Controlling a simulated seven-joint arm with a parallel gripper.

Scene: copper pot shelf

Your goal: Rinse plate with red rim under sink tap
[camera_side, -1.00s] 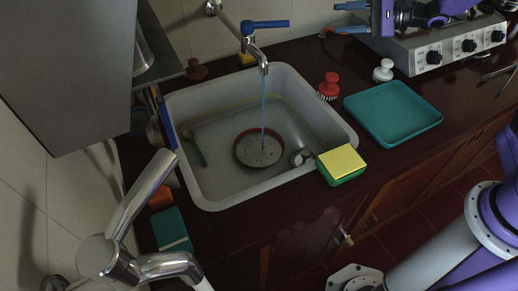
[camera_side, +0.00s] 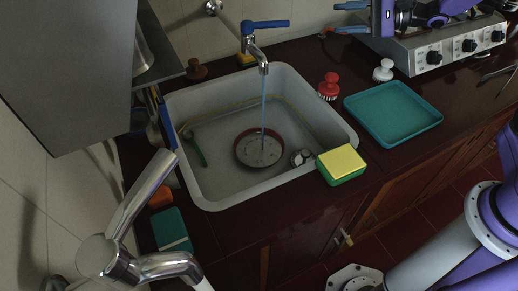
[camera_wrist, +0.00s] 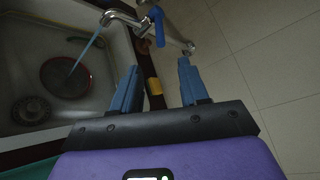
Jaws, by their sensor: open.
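The plate with a red rim (camera_side: 246,157) lies on the bottom of the grey sink (camera_side: 205,192). Its centre is pale with dark specks. Water runs from the tap (camera_side: 254,52), which has a blue lever (camera_side: 266,24), down onto the plate. In the wrist view the plate (camera_wrist: 66,88) is at the left, with the stream from the tap (camera_wrist: 122,17) falling on it. My gripper (camera_side: 336,18) is open and empty at the top right of the side view, above the counter and away from the plate. Its two blue fingers (camera_wrist: 157,68) show apart in the wrist view.
A yellow-green sponge (camera_side: 341,164) sits by the sink's front right corner. A green-handled brush (camera_side: 197,148) lies in the sink. A stove (camera_side: 445,52) is at the far right.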

